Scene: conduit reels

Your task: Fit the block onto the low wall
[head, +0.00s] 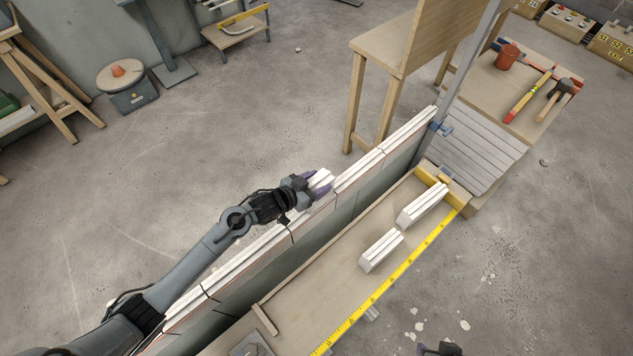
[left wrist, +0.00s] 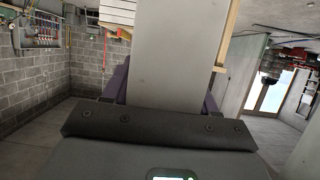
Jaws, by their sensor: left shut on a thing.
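The low wall (head: 250,254) runs diagonally through the head view, with white grooved tops and a grey-green side. My left gripper (head: 321,184) is at the middle of its top line, its purple fingers shut on a white-topped block (head: 323,177). The block lies roughly in line with the wall's top, between the wall's near and far stretches. I cannot tell whether it is seated or held above. In the left wrist view a broad grey face (left wrist: 180,55) stands between the purple fingers (left wrist: 163,90). A dark part at the bottom edge, perhaps my right gripper (head: 440,349), is mostly cut off.
Two loose white blocks (head: 381,250) (head: 422,205) lie on the wooden bench (head: 310,304) beside the wall, along a yellow measuring strip (head: 385,287). An upright post and blue clamp (head: 441,129) stand at the wall's far end. A wooden stand (head: 400,62) is behind.

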